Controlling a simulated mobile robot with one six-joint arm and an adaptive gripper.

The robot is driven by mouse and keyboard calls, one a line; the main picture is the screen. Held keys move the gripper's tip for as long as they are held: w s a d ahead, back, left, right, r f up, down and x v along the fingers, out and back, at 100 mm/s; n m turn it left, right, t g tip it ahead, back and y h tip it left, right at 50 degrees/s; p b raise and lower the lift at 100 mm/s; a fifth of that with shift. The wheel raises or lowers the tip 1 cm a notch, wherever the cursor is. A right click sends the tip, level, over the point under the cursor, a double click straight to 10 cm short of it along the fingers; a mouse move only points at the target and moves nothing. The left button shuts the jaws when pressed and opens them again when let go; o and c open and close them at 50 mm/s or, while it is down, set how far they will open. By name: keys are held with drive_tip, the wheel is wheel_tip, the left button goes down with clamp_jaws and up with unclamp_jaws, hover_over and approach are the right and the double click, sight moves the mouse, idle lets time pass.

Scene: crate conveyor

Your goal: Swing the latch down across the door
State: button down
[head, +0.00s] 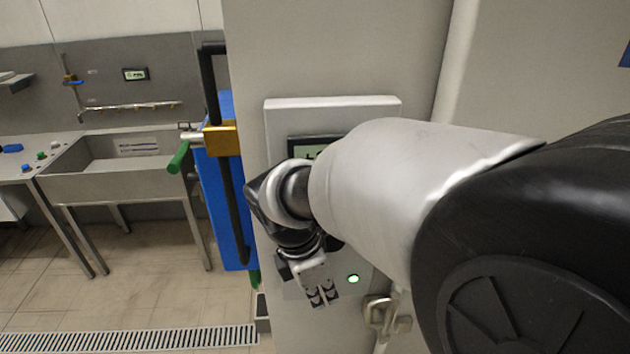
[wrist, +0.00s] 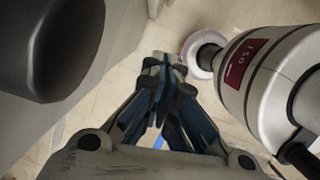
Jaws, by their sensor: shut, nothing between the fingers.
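A metal latch-like fitting (head: 386,316) sits low at the right edge of the grey panel in the head view. A gold block (head: 222,140) with a green-handled lever (head: 179,157) sits on a black upright bar at the left. I cannot tell for certain which of these is the door's latch. My gripper (head: 322,299) points down in front of the panel, left of the metal fitting and apart from it. Its fingers are shut and empty, and they also show in the wrist view (wrist: 161,72). Neither fitting is clearly seen in the wrist view.
A control box (head: 332,103) with a small display is on the panel, partly hidden by my arm. A blue panel (head: 233,226) stands behind the black bar. A steel sink (head: 120,183) is at the far left. A floor drain (head: 130,340) crosses the open floor.

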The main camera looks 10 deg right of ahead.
drive_tip(key=shift+s, duration=0.2)
drive_tip(key=w+d+f+b, duration=0.1)
drive_tip(key=d+f+b, duration=0.2)
drive_tip(key=d+f, duration=0.3)
drive_tip(key=x, duration=0.3)
drive_tip(key=shift+w+a+f, duration=0.15)
drive_tip(key=shift+f, duration=0.25)
